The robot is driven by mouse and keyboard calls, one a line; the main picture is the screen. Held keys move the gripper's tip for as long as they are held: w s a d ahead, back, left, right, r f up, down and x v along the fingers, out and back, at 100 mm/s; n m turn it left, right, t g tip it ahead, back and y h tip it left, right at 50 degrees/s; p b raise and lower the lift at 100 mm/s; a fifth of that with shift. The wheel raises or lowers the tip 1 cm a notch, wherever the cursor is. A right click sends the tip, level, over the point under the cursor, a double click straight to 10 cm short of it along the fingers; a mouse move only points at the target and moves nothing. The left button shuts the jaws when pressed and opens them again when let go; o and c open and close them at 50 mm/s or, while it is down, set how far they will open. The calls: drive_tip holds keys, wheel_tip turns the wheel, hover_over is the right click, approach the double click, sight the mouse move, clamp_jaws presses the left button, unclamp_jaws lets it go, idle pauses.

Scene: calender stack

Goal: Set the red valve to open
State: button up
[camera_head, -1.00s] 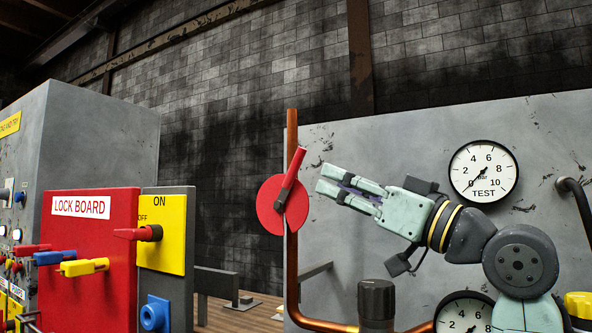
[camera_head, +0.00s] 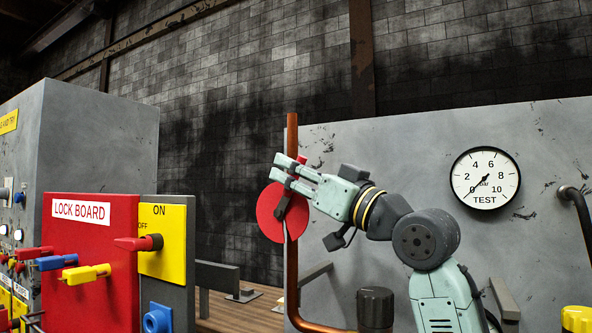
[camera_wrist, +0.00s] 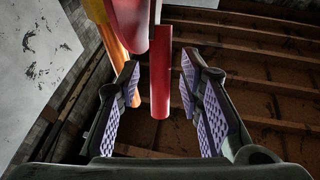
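The red valve has a red disc (camera_head: 270,212) on a vertical copper pipe (camera_head: 292,262). Its red lever slants up to the right in the head view, mostly hidden behind my gripper (camera_head: 281,168). In the wrist view the red lever (camera_wrist: 160,85) stands between the two open fingers (camera_wrist: 160,98), with space visible on both sides of it. The purple ridged finger pads face the lever.
A grey panel (camera_head: 400,160) with a TEST gauge (camera_head: 485,178) stands behind my arm. The red lock board (camera_head: 90,270) and a yellow ON/OFF switch plate (camera_head: 163,262) are at the left. A dark knob (camera_head: 375,307) is below my arm.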

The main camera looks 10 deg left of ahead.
clamp_jaws()
idle(0.3)
idle(0.5)
